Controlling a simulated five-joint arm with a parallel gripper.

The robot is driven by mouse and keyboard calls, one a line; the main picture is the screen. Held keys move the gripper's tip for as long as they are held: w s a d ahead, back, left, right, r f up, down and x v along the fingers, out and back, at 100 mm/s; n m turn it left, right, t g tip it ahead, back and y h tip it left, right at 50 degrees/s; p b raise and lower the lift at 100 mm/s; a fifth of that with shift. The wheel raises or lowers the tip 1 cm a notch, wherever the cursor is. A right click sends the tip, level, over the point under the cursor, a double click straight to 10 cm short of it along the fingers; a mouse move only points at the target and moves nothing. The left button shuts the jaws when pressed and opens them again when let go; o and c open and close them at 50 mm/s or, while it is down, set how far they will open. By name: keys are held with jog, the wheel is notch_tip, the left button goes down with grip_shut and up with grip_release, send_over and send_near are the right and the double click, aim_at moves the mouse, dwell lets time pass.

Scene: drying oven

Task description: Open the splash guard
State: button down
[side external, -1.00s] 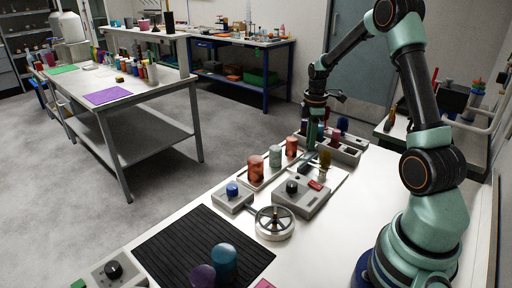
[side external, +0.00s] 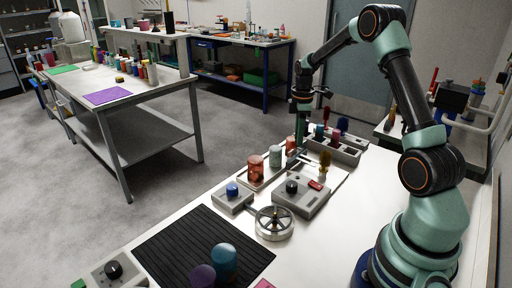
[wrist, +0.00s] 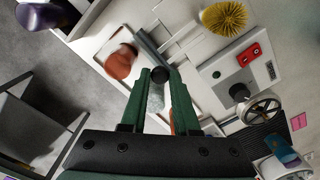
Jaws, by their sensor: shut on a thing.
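My gripper (wrist: 160,80) is shut on a small round black knob (wrist: 160,74), seen between the fingertips in the wrist view. The knob sits at the end of a narrow grey bar (wrist: 149,46), which looks like part of the splash guard; I cannot make out the whole guard or how far open it is. In the side external view my gripper (side external: 301,146) points down at the back of the jar tray, and the knob is too small to make out there.
An orange jar (wrist: 121,62) and a pale green jar (wrist: 155,99) stand close to the fingers. A grey control box (side external: 299,197) with a red switch, a handwheel (side external: 274,223) and a yellow brush (wrist: 223,16) are nearby. A compartment tray (side external: 343,151) stands behind.

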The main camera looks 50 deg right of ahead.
jog(key=c, duration=0.7)
grip_release()
jog(key=shift+o, duration=0.2)
jog(key=shift+r, duration=0.1)
notch_tip(320, 180, up, 12)
